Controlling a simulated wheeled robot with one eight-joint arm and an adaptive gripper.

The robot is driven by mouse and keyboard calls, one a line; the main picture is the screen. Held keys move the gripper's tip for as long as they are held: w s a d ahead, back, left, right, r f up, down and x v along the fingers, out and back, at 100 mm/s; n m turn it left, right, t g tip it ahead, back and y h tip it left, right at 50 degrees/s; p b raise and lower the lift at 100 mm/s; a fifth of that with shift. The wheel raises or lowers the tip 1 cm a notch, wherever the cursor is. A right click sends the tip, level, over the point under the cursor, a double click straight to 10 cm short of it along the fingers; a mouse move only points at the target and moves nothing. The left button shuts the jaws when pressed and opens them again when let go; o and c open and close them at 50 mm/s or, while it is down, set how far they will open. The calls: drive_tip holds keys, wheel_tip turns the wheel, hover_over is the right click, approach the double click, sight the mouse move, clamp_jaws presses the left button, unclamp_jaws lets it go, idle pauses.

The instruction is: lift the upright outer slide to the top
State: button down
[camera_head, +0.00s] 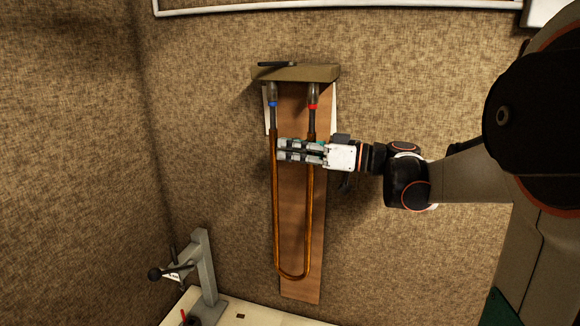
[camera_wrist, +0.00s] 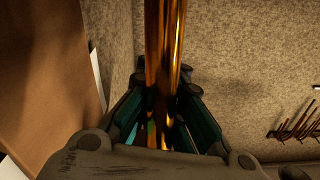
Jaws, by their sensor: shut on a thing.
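The outer slide (camera_head: 276,215) is a long U of brass tubing, hanging upright with its bend at the bottom in front of a brown board. Its upper ends sit around two dark inner tubes, one with a blue band (camera_head: 273,104) and one with a red band (camera_head: 312,106). My gripper (camera_head: 283,150) reaches in from the right, just below the slide's upper ends, and is shut on the slide. It hides part of the right leg. In the wrist view the brass tubing of the slide (camera_wrist: 165,45) runs between the two dark green fingers.
The brown board (camera_head: 300,285) stands against the textured wall, with a wooden bracket (camera_head: 325,73) at its top above the slide. A grey stand with a dark-knobbed lever (camera_head: 205,265) is at lower left. A pale bench top (camera_head: 250,318) lies below.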

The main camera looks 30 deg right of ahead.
wheel_tip(320, 180, up, 5)
drive_tip(key=shift+p, duration=0.85)
drive_tip(key=shift+r, duration=0.15)
drive_tip(key=shift+w+r, duration=0.1)
drive_tip(key=c, duration=1.7)
unclamp_jaws()
drive_tip(key=shift+d, duration=0.1)
drive_tip(key=shift+o, duration=0.2)
drive_tip(key=v, duration=1.2)
